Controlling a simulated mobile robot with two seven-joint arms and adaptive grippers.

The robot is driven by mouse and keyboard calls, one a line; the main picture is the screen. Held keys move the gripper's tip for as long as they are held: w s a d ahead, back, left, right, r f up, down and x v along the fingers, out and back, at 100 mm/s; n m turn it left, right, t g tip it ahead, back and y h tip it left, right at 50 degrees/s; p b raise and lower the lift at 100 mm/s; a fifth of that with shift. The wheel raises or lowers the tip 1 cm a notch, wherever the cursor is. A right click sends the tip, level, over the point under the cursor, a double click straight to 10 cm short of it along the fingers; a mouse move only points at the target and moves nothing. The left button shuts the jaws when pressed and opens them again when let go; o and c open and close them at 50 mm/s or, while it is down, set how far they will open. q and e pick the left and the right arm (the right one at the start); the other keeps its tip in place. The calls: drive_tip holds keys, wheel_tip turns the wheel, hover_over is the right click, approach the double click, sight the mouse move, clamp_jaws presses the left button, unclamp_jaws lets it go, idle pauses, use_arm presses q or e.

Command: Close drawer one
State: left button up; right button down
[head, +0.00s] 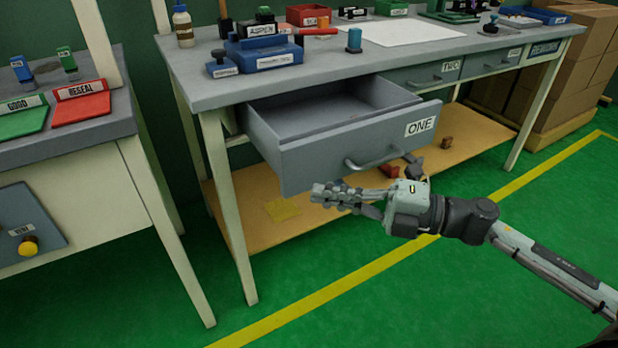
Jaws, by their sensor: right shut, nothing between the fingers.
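Drawer one (310,160) is a grey drawer pulled well out from under the left part of the workbench (225,95). Its front carries a white label reading ONE and a curved handle (375,162). The inside that shows looks empty. My right gripper (318,194) comes in from the right, just below and in front of the drawer's front panel. Its fingers are shut with nothing between them and point left. I cannot tell whether they touch the panel. My left gripper is not in view.
Drawer two (425,75) and the drawer right of it look shut. The benchtop holds a blue box, a red bin (308,14), a bottle and a white sheet. A lower wooden shelf (290,225) bears small items. A side table (90,130) stands left. Green floor in front is clear.

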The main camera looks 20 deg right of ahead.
sight(287, 175)
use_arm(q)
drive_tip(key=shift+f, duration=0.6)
use_arm(e)
drive_tip(key=shift+w+a, duration=0.2)
drive_tip(key=shift+w, duration=0.6)
drive_tip(key=shift+w+a, duration=0.15)
drive_tip(key=shift+w, duration=0.6)
drive_tip(key=shift+w+a, duration=0.2)
drive_tip(key=shift+w, duration=0.6)
drive_tip(key=shift+w, duration=0.1)
